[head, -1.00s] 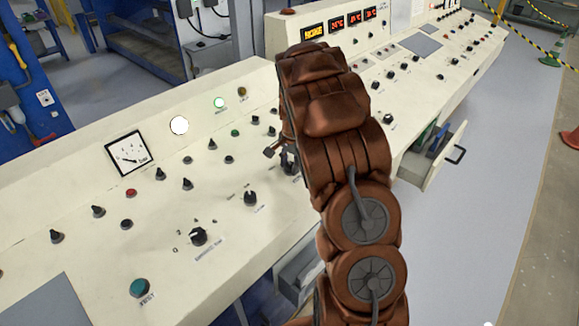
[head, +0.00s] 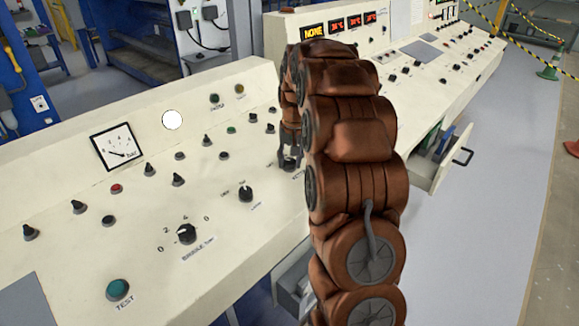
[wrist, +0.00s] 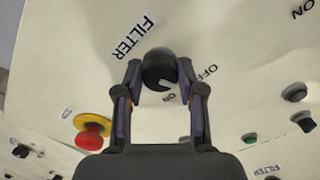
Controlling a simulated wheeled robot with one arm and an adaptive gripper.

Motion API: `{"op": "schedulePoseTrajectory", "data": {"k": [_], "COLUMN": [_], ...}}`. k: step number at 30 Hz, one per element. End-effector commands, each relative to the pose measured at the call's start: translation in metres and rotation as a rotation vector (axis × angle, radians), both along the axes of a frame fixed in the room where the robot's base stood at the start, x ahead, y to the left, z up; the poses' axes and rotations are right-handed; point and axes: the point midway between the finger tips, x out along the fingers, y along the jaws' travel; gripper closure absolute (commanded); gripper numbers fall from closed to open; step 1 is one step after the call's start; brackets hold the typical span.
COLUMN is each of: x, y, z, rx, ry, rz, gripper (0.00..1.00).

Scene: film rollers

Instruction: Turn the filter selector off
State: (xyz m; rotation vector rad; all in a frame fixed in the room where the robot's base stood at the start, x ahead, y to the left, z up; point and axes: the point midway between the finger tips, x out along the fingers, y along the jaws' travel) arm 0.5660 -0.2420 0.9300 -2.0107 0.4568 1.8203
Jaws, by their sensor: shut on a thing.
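The filter selector (wrist: 158,66) is a round black knob in the wrist view, beside a FILTER label (wrist: 134,38). A pale mark on its lower edge faces down and slightly right. An OFF label (wrist: 207,73) is right of it, and a smaller label (wrist: 168,97), perhaps ON, is below. I cannot tell exactly which position the knob is in. My gripper (wrist: 161,78) is shut on the knob, one finger on each side. In the head view my gripper (head: 290,155) reaches down to the panel beside my arm and hides most of the knob.
The sloping cream console (head: 60,185) carries several other knobs, including a bridge selector (head: 186,234) and a green TEST button (head: 119,289). A red emergency button (wrist: 90,135) is lower left in the wrist view. An open drawer (head: 445,165) juts out right of my arm.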

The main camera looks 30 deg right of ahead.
Motion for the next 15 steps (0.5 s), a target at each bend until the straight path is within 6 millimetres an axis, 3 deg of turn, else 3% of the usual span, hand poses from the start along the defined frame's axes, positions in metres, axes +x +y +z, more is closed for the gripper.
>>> {"op": "schedulePoseTrajectory", "data": {"k": [15], "x": [-0.0007], "y": [-0.0001], "z": [-0.0003], "rx": [-0.014], "ry": [-0.002], "rz": [0.154], "gripper": [0.96]}}
